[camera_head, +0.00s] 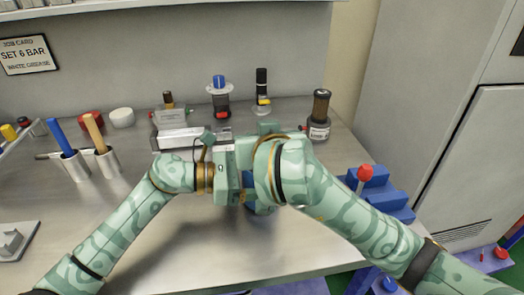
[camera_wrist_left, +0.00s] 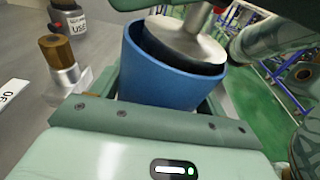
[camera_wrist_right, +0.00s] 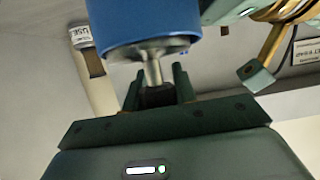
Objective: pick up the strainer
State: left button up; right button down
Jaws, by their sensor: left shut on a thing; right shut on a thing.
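A blue cup (camera_wrist_left: 170,70) fills the middle of the left wrist view, with its open mouth tilted. My left gripper (camera_wrist_left: 165,98) is shut on the cup. In the right wrist view the blue cup (camera_wrist_right: 140,20) shows again, and the silver stem (camera_wrist_right: 151,70) runs from it. My right gripper (camera_wrist_right: 157,88) is shut on that stem. In the head view both grippers meet over the bench and hide most of this. I cannot tell which piece is the strainer.
On the metal bench (camera_head: 120,235), two metal holders hold a blue handle (camera_head: 60,137) and an orange handle (camera_head: 95,132). A blue-capped bottle (camera_head: 220,100), a black-capped bottle (camera_head: 262,92) and a brown-topped jar (camera_head: 319,115) stand behind. Blue blocks (camera_head: 385,200) with a red knob (camera_head: 366,173) stand right.

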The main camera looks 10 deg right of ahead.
notch_tip(320, 180, up, 16)
jog(key=shift+r, duration=0.25)
pick_arm(q)
jog(key=o, duration=1)
jog(key=shift+a, duration=0.1)
